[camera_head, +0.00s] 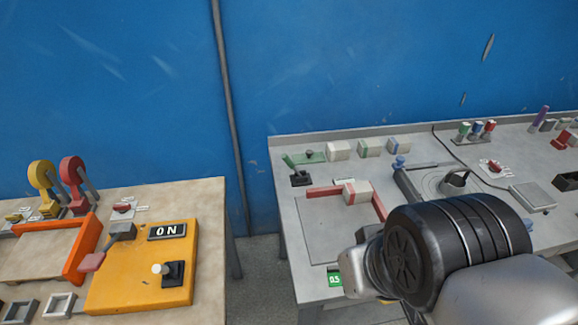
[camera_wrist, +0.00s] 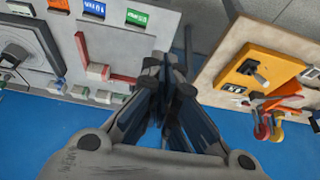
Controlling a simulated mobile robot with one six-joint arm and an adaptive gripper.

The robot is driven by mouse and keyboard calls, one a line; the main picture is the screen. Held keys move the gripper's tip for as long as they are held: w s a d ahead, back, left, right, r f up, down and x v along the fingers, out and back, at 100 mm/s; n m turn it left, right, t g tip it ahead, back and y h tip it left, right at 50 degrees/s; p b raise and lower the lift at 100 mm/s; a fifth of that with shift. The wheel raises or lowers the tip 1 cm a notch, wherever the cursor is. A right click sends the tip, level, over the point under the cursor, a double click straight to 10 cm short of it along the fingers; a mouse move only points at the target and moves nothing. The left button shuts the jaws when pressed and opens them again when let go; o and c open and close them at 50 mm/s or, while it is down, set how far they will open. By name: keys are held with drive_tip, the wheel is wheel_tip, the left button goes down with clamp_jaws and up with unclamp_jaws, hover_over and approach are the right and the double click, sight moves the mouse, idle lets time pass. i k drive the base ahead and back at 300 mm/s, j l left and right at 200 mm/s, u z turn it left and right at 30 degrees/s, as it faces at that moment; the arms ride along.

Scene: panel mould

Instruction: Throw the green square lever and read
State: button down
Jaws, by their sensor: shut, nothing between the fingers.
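In the head view, a small green lever (camera_head: 288,161) rises tilted from a dark base (camera_head: 300,180) at the left back of the grey table. I cannot tell whether its end is square. My gripper (camera_wrist: 170,78) is shut and empty in the wrist view, above the gap between the two tables, touching nothing that I can see. My arm hides it in the head view. I cannot make out the green lever in the wrist view.
The grey table (camera_head: 318,235) holds a red bracket (camera_head: 325,192), several pale blocks, a round fixture and a green label (camera_head: 334,279) reading 0.5. The wooden table (camera_head: 205,195) bears an orange frame (camera_head: 82,252) and yellow and red levers. A blue wall stands behind.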

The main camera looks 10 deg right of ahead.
sight(289, 163)
drive_tip(key=i+j+u, duration=0.15)
drive_tip(key=j, duration=0.2)
drive_tip(key=i+j+u, duration=0.15)
drive_tip(key=j, duration=0.2)
drive_tip(key=i+j+u, duration=0.15)
drive_tip(key=j, duration=0.2)
drive_tip(key=i, duration=0.05)
